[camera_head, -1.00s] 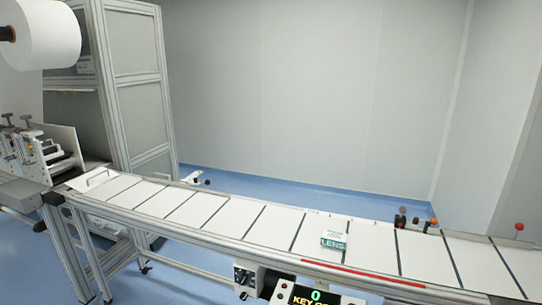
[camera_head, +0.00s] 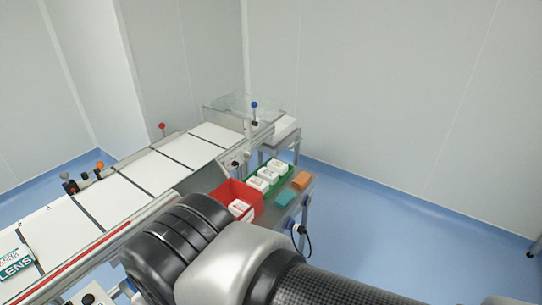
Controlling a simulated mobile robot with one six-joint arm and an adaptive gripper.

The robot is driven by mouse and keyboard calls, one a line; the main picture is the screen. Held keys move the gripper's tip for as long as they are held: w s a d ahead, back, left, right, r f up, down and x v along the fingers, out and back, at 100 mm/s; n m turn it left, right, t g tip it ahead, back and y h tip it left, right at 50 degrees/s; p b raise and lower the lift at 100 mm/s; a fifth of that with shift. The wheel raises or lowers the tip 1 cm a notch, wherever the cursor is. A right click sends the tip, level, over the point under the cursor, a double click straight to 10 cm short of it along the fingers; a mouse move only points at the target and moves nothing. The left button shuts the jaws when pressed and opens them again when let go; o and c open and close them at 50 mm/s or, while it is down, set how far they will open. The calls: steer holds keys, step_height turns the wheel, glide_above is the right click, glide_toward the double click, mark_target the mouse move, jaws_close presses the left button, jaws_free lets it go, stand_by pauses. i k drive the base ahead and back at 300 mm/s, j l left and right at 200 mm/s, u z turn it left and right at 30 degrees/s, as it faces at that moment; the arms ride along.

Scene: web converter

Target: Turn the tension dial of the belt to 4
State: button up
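The belt (camera_head: 160,172) runs from the lower left to the upper middle, white with dark cross lines. A white and green box marked LENS (camera_head: 14,268) lies on it at the left edge. A small control box with a dark knob (camera_head: 88,299) is cut off at the bottom edge below the belt's near rail. I cannot tell whether this knob is the tension dial, and no scale or number is readable. My arm fills the bottom middle and hides part of the belt's near side. My gripper is not in view.
A red bin (camera_head: 238,192) with white packs stands right of the belt, beside a green tray (camera_head: 282,169) of white packs. Teal (camera_head: 285,199) and orange (camera_head: 301,181) blocks lie near it. A clear cover (camera_head: 240,111) stands over the belt's far end. Blue floor at right is clear.

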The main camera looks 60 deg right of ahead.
mark_target(235, 164)
steer(key=z, duration=1.55)
